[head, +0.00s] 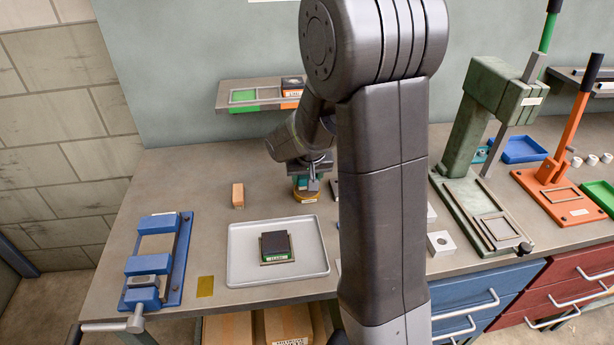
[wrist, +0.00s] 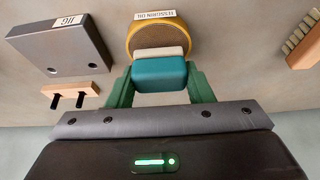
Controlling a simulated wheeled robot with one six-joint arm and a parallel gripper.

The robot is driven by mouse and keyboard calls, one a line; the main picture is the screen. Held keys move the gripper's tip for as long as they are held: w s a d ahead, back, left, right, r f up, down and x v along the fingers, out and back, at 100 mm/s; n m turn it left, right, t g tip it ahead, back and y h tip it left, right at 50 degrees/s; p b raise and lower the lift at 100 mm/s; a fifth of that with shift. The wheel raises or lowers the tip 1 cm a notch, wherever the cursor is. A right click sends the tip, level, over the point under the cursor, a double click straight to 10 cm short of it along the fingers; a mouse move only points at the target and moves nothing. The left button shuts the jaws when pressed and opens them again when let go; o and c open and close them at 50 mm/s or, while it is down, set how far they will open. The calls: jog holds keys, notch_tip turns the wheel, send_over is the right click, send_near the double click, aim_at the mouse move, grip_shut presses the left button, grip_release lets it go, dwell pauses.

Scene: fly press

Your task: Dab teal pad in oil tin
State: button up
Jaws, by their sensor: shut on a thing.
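My gripper (wrist: 160,82) is shut on the teal pad (wrist: 160,74), a teal block with a cream face at its far end. The oil tin (wrist: 160,36) is round and yellow-rimmed, with a brown inside and a white label ending in "OIL". The pad's cream face overlaps the near part of the tin's opening in the wrist view. I cannot tell whether it touches the inside. In the head view the oil tin (head: 305,196) stands on the bench just below my gripper (head: 314,168), partly hidden by it.
A grey jig block (wrist: 62,42) and a wooden piece with two black pins (wrist: 77,97) lie left of the tin in the wrist view; a brush (wrist: 304,44) lies right. In the head view, a grey tray (head: 242,270) and blue fixture (head: 160,255) stand left, a green press (head: 470,150) right.

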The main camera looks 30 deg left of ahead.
jog(key=shift+f+b, duration=0.6)
jog(key=shift+b, duration=0.1)
dwell(1.6)
jog(key=shift+r+p, duration=2.35)
jog(key=shift+r, duration=1.3)
jog(key=shift+f, duration=0.1)
